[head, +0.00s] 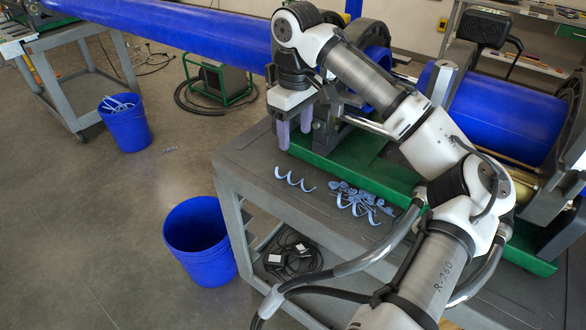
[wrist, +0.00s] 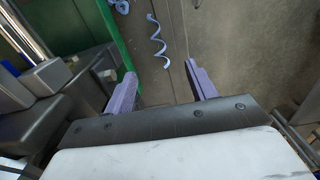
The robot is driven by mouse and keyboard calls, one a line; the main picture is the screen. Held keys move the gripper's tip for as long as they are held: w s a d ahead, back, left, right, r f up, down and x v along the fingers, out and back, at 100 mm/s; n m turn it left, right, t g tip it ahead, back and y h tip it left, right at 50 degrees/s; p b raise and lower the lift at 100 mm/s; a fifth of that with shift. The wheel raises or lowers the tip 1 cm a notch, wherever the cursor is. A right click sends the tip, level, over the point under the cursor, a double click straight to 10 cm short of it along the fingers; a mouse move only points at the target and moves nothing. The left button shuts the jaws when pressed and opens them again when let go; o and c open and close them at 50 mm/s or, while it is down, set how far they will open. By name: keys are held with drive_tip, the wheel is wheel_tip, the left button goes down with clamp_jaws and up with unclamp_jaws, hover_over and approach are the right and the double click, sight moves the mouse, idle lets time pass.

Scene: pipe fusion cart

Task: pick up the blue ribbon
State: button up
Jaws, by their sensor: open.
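A curled light-blue ribbon (head: 294,181) lies alone on the grey cart top (head: 240,165), near its front-left edge. It also shows in the wrist view (wrist: 157,42), beyond the fingertips and between their lines. My gripper (head: 295,140) is above the cart, pointing down, a little behind the ribbon in the head view. Its two purple fingers are apart with nothing between them, as the wrist view also shows (wrist: 161,75). A tangled pile of similar blue curls (head: 357,202) lies to the right of the lone ribbon, apart from it.
The green machine bed (head: 375,178) with clamps and a large blue pipe (head: 505,112) stands behind the ribbons. An open blue bucket (head: 197,240) stands on the floor by the cart's left side. Another bucket (head: 125,125) holding pale strips stands farther back.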

hover_over(295, 176)
drive_tip(key=f, duration=0.8)
drive_tip(key=shift+s+d+p, duration=0.2)
drive_tip(key=shift+s+p, duration=0.1)
drive_tip(key=shift+p, duration=0.1)
drive_tip(key=shift+w+a+f+p, duration=0.1)
drive_tip(key=shift+f+p, duration=0.15)
drive_tip(key=shift+f, duration=0.7)
drive_tip(key=shift+w+f+p, duration=0.15)
drive_tip(key=shift+f+p, duration=0.05)
drive_tip(key=shift+f, duration=0.75)
drive_tip(key=shift+w+a+f+p, duration=0.1)
drive_tip(key=shift+f+p, duration=0.15)
drive_tip(key=shift+f, duration=0.7)
drive_tip(key=c, duration=1)
